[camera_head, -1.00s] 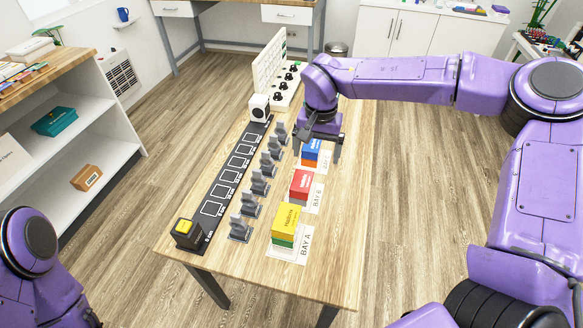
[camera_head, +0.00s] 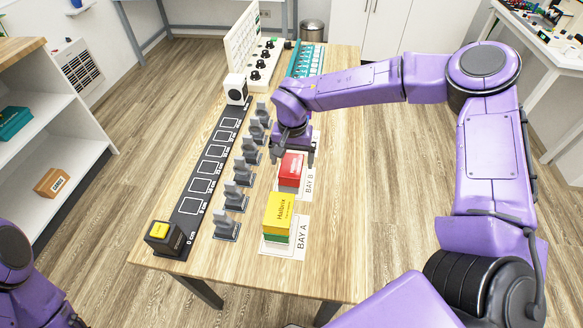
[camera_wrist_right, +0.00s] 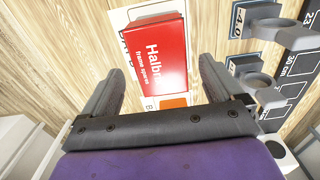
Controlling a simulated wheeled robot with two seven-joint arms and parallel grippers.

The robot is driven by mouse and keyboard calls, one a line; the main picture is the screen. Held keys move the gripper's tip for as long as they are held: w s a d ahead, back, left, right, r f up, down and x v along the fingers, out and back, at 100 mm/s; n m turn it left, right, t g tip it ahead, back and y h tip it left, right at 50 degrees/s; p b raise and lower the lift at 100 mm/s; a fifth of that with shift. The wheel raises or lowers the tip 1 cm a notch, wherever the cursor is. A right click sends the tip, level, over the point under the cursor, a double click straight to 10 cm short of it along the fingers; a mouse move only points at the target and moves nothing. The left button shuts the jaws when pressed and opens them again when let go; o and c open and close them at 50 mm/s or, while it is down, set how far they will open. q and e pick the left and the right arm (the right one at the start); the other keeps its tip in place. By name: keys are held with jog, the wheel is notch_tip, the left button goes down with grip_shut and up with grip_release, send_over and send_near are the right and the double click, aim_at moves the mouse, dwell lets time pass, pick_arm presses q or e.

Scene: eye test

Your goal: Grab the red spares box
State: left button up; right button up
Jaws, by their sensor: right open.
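The red spares box (camera_head: 291,168) sits on the bay B card (camera_head: 309,182) on the wooden table. In the right wrist view the red box (camera_wrist_right: 157,52) shows its white lettering, with the words "frame spares". My right gripper (camera_head: 294,157) is open and points down just behind the red box in the head view. In the wrist view the box lies beyond and between the two spread fingers, and no contact shows. The box's far end is close to the gripper. My left arm shows at the lower left, its gripper out of view.
A yellow box (camera_head: 280,209) on a green one stands on the bay A card (camera_head: 299,236), nearer the front. A row of grey stands (camera_head: 238,195) and a black numbered strip (camera_head: 187,222) lie left. An orange patch (camera_wrist_right: 173,101) shows beside the red box.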

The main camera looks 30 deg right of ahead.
notch_tip(320, 180, down, 2)
jog(key=shift+f, duration=0.25)
jog(key=shift+w+f, duration=0.1)
jog(key=shift+f, duration=0.1)
jog(key=c, duration=1.1)
jog(key=shift+r, duration=0.2)
